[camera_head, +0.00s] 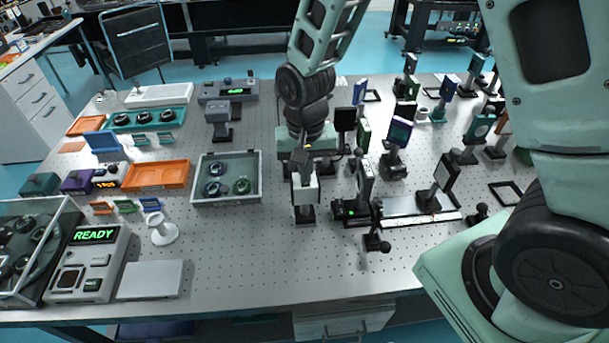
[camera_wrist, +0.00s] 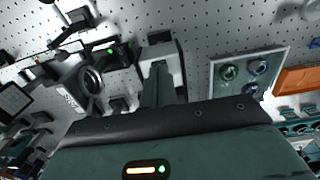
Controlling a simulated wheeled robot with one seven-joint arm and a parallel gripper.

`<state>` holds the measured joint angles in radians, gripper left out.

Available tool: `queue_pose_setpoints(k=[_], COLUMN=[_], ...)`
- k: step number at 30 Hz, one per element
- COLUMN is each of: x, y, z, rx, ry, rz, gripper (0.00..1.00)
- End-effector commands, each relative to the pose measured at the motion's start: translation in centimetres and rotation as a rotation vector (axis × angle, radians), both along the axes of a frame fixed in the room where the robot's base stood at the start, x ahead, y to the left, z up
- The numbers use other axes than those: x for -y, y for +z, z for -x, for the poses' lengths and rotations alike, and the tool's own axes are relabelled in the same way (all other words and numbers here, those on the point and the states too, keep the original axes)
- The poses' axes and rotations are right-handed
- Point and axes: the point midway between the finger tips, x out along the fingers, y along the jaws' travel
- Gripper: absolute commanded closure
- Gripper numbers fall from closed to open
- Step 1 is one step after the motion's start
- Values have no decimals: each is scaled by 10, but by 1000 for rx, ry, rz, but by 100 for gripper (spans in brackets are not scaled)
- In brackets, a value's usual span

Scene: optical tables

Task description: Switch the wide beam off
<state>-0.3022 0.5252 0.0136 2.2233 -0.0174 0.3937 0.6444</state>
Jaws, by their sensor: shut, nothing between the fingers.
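My gripper (camera_head: 305,166) points down over a white box-shaped unit (camera_head: 304,193) on a dark base, near the middle of the optical table. In the wrist view the shut fingers (camera_wrist: 158,84) reach onto or just over the top of this white unit (camera_wrist: 174,60). I cannot tell whether they touch it. The fingers hide part of its top, and no switch on it can be made out. No label shows which unit gives the wide beam. A black unit with a green light (camera_head: 350,211) stands just right of it, and shows left of the fingers in the wrist view (camera_wrist: 113,52).
A grey tray (camera_head: 226,199) with round lens mounts lies left of my gripper. Mirror and lens posts (camera_head: 397,140) crowd the right side. A control box (camera_head: 228,91) with coloured buttons stands behind. A box reading READY (camera_head: 90,262) is front left. The front middle table is clear.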

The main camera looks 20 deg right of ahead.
Motion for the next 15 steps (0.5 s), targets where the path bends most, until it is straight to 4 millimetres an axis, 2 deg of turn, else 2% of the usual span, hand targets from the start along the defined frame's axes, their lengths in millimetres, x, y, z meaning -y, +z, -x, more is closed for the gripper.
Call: queue_pose_setpoints(k=[5, 15], x=[0, 0], y=[3, 29], z=[0, 0], rx=[1, 1], ry=[0, 0], rz=[0, -1], gripper=[100, 100])
